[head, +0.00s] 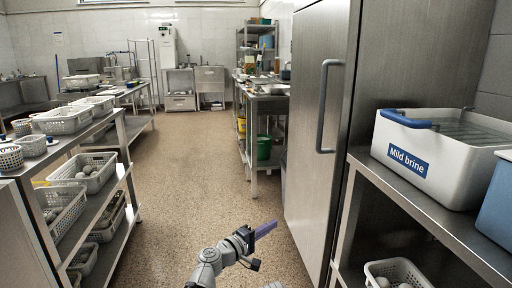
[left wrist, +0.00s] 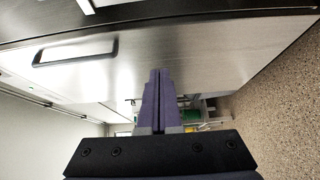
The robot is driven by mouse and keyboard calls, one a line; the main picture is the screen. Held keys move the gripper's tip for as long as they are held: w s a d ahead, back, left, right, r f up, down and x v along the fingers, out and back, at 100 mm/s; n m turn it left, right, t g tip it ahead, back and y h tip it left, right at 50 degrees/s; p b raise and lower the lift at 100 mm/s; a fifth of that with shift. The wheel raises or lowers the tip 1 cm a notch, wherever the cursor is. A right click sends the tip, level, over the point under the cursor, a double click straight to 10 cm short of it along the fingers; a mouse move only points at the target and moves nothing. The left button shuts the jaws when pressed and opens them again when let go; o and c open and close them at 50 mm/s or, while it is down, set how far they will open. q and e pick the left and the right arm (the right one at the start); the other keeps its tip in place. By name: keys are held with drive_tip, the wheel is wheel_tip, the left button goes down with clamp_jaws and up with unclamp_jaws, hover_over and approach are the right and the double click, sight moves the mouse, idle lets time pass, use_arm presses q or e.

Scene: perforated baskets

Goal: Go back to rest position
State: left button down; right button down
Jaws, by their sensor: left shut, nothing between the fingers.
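My left gripper (head: 266,229) is low in the middle of the head view, above the speckled floor, with its purple fingers pointing right. Its fingers are together in the left wrist view (left wrist: 159,82), with nothing between them. It touches nothing that I can see. The steel cabinet door (left wrist: 190,50) fills much of the left wrist view beyond the fingers.
The tall steel cabinet (head: 318,180) stands right of my arm. A white "Mild brine" tub (head: 432,168) sits on the right-hand steel shelf. A rack with perforated baskets (head: 64,121) stands at left. The floor aisle (head: 195,165) is clear.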

use_arm(q)
drive_tip(key=s+a+f+m+g+y, duration=0.25)
drive_tip(key=s+f+g, duration=0.2)
drive_tip(key=f, duration=0.25)
drive_tip(key=s+a+f+m+g+y, duration=0.25)
drive_tip(key=s+f+m, duration=0.2)
drive_tip(key=f, duration=0.25)
drive_tip(key=s+a+f+g+y, duration=0.1)
drive_tip(key=s+a+f+y, duration=0.2)
drive_tip(key=s+a, duration=0.15)
drive_tip(key=s+a+f+m+g+y, duration=0.1)
drive_tip(key=s+a+f+g+y, duration=0.15)
drive_tip(key=a, duration=0.35)
drive_tip(key=s+a+f+g+y, duration=0.1)
drive_tip(key=s+a+f+y, duration=0.15)
drive_tip(key=s+a, duration=0.2)
drive_tip(key=s+d+r+m+p, duration=0.1)
drive_tip(key=d+r+p, duration=0.2)
drive_tip(key=r+p, duration=1.1)
drive_tip(key=s+d+r+m+y+p, duration=0.1)
drive_tip(key=s+d+r+p, duration=0.1)
drive_tip(key=r+p, duration=1.3)
drive_tip(key=s+d+r+m+p, duration=0.2)
drive_tip(key=d+r+p, duration=0.3)
drive_tip(key=r+p, duration=0.9)
drive_tip(key=shift+s+r+g+p, duration=0.15)
drive_tip(key=shift+r+g+p, duration=0.15)
drive_tip(key=shift+r+g, duration=0.15)
drive_tip(key=shift+d, duration=0.1)
